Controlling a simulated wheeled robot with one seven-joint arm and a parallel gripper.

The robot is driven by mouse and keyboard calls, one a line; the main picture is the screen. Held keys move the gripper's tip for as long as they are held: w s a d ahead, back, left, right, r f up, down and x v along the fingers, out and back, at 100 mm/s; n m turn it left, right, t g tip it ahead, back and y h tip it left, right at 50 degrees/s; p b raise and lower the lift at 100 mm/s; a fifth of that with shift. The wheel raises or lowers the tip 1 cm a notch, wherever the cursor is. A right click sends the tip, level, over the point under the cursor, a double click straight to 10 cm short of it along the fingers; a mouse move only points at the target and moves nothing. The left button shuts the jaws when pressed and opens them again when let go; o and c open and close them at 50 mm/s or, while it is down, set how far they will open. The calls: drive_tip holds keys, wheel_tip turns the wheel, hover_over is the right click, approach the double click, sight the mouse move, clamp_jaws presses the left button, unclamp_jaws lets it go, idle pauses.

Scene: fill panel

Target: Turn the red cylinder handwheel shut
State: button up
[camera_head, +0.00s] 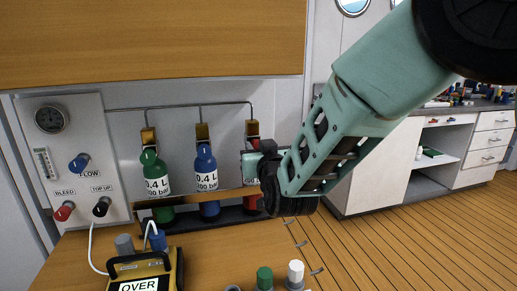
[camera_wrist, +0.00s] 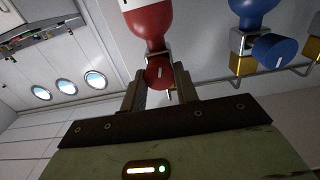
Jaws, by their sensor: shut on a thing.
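The red cylinder (camera_wrist: 150,25) stands at the right end of the cylinder row, mostly hidden behind my arm in the head view, where its lower part (camera_head: 253,203) shows. Its red handwheel (camera_wrist: 159,72) sits between the two fingers of my gripper (camera_wrist: 160,88) in the wrist view. The fingers are shut on the handwheel, one on each side. In the head view my gripper (camera_head: 252,160) is in front of the red cylinder, and the grip itself is hidden there.
A blue cylinder (camera_head: 207,180) and a green cylinder (camera_head: 156,182) stand to the left, with a blue handwheel (camera_wrist: 275,48) close by. The panel (camera_head: 75,150) has a gauge and knobs. A yellow-black device (camera_head: 145,272) and several pegs stand on the wooden bench (camera_head: 205,255).

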drive_tip(key=shift+f+b, duration=0.1)
drive_tip(key=shift+b, duration=0.25)
drive_tip(key=shift+f+m+b, duration=0.2)
drive_tip(key=shift+m+b, duration=7.85)
drive_tip(key=shift+b, duration=0.25)
drive_tip(key=shift+f+m+b, duration=0.2)
drive_tip(key=shift+m+b, duration=7.85)
drive_tip(key=shift+b, duration=0.2)
drive_tip(key=o, duration=1)
drive_tip(key=shift+r, duration=0.1)
